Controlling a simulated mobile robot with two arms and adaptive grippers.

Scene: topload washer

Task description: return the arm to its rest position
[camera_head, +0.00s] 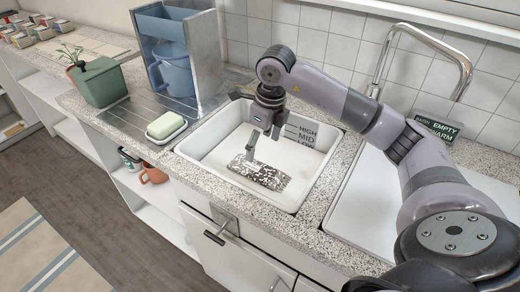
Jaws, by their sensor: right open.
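My right arm reaches in from the right side over the white sink basin (222,140). Its right gripper (263,147) points down inside the basin, with its fingers apart and nothing between them. A dark, white-speckled oblong piece (260,175) lies on the basin floor just below and in front of the fingertips. One finger appears close to its far edge; I cannot tell whether they touch. My left gripper is not in view.
A grey faucet (463,65) arches over the back right. The basin's back wall carries HIGH, MID and LOW marks (302,133). Left of the basin are a soap dish (166,127), a blue jug (174,72) in a rack, and a green box (100,82).

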